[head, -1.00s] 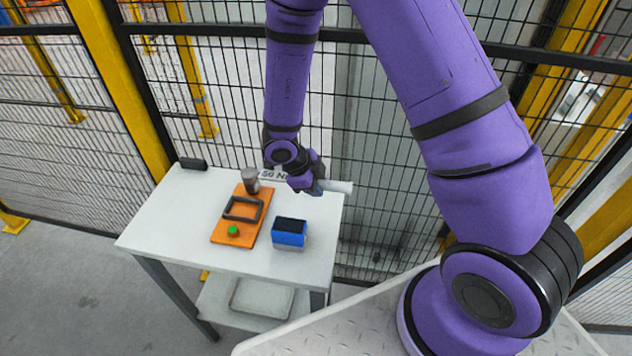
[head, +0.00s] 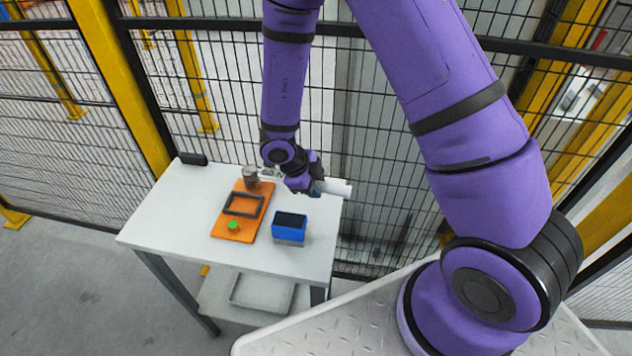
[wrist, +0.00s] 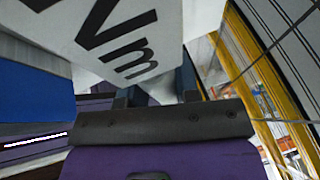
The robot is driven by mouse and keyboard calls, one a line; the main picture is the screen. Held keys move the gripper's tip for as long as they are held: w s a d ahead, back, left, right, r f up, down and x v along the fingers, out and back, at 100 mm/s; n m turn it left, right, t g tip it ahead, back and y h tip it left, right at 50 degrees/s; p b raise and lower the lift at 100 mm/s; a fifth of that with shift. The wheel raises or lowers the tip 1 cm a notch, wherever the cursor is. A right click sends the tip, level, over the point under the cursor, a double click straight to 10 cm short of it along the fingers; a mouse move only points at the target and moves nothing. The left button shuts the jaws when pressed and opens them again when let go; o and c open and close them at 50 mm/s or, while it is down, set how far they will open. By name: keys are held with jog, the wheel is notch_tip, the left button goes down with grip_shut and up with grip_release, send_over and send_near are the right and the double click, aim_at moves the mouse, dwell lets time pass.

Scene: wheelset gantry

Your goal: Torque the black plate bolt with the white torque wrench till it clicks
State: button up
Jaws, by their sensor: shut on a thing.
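The white torque wrench (head: 336,188) lies level above the back of the white table, its handle end reaching past the right edge. My gripper (head: 303,183) is shut on it. In the wrist view the white wrench body (wrist: 130,40), with large "Nm" lettering, runs across between my fingers (wrist: 155,95). The wrench's left end is at a grey cylindrical piece (head: 250,177) at the far end of an orange board (head: 223,223). The black plate bolt cannot be made out; whether the wrench is seated on it is hidden.
A small black block (head: 193,159) is at the table's (head: 160,225) back left corner. Mesh fencing (head: 380,150) rises close behind.

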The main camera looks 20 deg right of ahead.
jog(key=shift+s+a+m, duration=0.35)
jog(key=shift+s+m, duration=0.05)
jog(key=shift+s, duration=0.1)
jog(key=shift+s+a, duration=0.15)
jog(key=shift+w+d, duration=0.3)
jog(key=shift+w, duration=0.05)
jog(key=shift+r, duration=2.5)
